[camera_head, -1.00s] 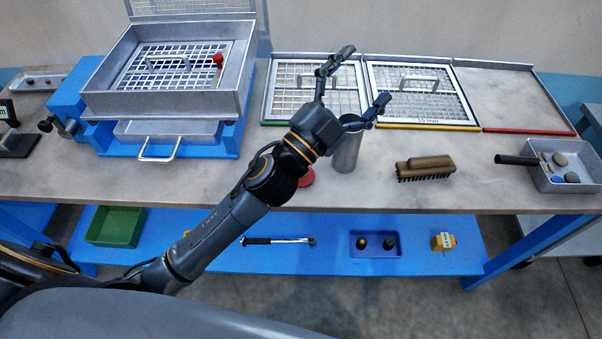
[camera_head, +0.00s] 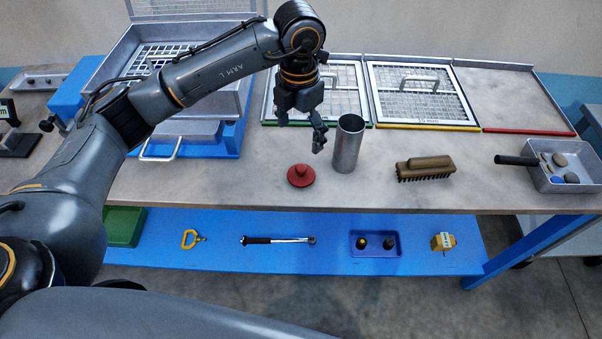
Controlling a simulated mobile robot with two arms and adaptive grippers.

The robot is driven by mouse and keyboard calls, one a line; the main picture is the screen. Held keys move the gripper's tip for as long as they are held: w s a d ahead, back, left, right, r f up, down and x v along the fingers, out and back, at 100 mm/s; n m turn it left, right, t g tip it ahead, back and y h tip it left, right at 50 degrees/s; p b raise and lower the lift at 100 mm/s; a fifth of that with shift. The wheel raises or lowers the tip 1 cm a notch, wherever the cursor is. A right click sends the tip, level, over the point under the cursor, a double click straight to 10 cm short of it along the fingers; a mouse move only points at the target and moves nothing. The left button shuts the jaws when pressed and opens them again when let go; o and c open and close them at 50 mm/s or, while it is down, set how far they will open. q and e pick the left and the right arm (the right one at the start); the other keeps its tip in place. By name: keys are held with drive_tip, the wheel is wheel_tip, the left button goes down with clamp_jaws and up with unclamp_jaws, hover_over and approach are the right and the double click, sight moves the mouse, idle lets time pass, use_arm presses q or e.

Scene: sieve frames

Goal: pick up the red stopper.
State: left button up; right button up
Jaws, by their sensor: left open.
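The red stopper (camera_head: 301,176), a round disc with a raised knob, lies on the bench top near its front edge. My left gripper (camera_head: 301,131) points down, open and empty, above and slightly behind the stopper in the picture. It is apart from the stopper, and nothing covers the stopper. A grey metal cylinder (camera_head: 347,146) stands upright just right of the stopper and close to the gripper's right finger. My right gripper is not in view.
A wooden brush (camera_head: 425,168) and a metal pan (camera_head: 567,178) with stones lie to the right. Framed sieves (camera_head: 420,92) line the back. A blue shaker (camera_head: 221,147) with a metal box stands left, partly behind my arm. The bench left of the stopper is clear.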

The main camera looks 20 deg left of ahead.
sight(300, 167)
use_arm(q)
wheel_tip(300, 167, down, 8)
drive_tip(key=shift+f+p, duration=0.2)
drive_tip(key=shift+p, duration=0.75)
drive_tip(key=shift+f+p, duration=0.25)
drive_tip(key=shift+p, duration=0.05)
wheel_tip(300, 167, down, 4)
drive_tip(key=shift+w+a+r+p, duration=0.1)
drive_tip(key=shift+w+r+p, duration=0.05)
drive_tip(key=shift+p, duration=0.65)
drive_tip(key=shift+f, duration=0.5)
drive_tip(key=c, duration=1)
